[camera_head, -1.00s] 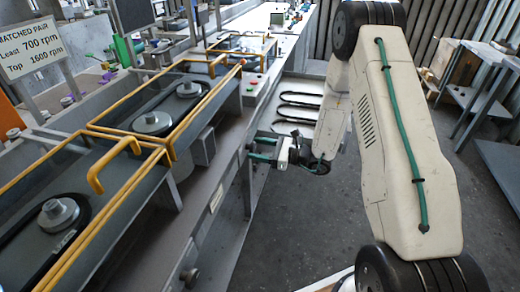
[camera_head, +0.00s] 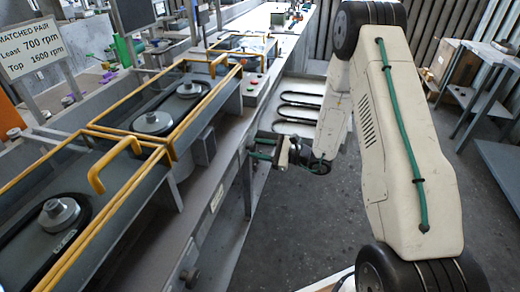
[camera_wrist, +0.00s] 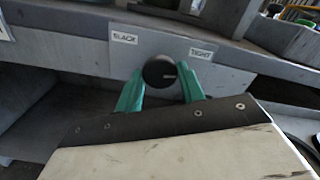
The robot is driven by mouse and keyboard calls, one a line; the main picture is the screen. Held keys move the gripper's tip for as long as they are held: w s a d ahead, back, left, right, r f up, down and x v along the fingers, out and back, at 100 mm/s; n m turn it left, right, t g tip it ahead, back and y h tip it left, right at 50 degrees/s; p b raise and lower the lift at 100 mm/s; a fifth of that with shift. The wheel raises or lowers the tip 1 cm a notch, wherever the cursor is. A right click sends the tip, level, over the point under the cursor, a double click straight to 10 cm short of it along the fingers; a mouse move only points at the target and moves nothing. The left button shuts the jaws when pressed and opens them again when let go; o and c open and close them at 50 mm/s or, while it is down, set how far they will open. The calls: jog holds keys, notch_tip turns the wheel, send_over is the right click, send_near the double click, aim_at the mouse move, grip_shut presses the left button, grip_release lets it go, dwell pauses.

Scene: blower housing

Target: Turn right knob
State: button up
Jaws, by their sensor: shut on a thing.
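The dark round knob (camera_wrist: 159,70) sits on the grey bench front in the wrist view, below and between the labels SLACK (camera_wrist: 124,38) and TIGHT (camera_wrist: 201,54). A small light mark shows on its face. My gripper (camera_wrist: 160,76) has one green finger on each side of the knob and is shut on it. In the head view my gripper (camera_head: 262,148) is against the bench's front side, and the knob there is hidden by it. Another knob (camera_head: 190,277) is on the bench front at the lower left, away from my gripper.
Yellow rails (camera_head: 150,160) frame belt-and-pulley bays on the bench top. A sign (camera_head: 30,50) reads matched pair, 700 rpm and 1600 rpm. Black belts (camera_head: 298,106) lie on a grey panel beyond my gripper. Grey floor (camera_head: 310,225) is open beside the bench.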

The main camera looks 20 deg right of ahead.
jog(key=n, duration=0.4)
jog(key=shift+n, duration=0.3)
jog(key=n, duration=0.3)
jog(key=shift+n, duration=0.4)
jog(key=n, duration=0.3)
jog(key=shift+d+f+n, duration=0.1)
jog(key=shift+n, duration=1.8)
jog(key=o, duration=1)
jog(key=shift+s, duration=0.1)
jog(key=shift+c, duration=0.2)
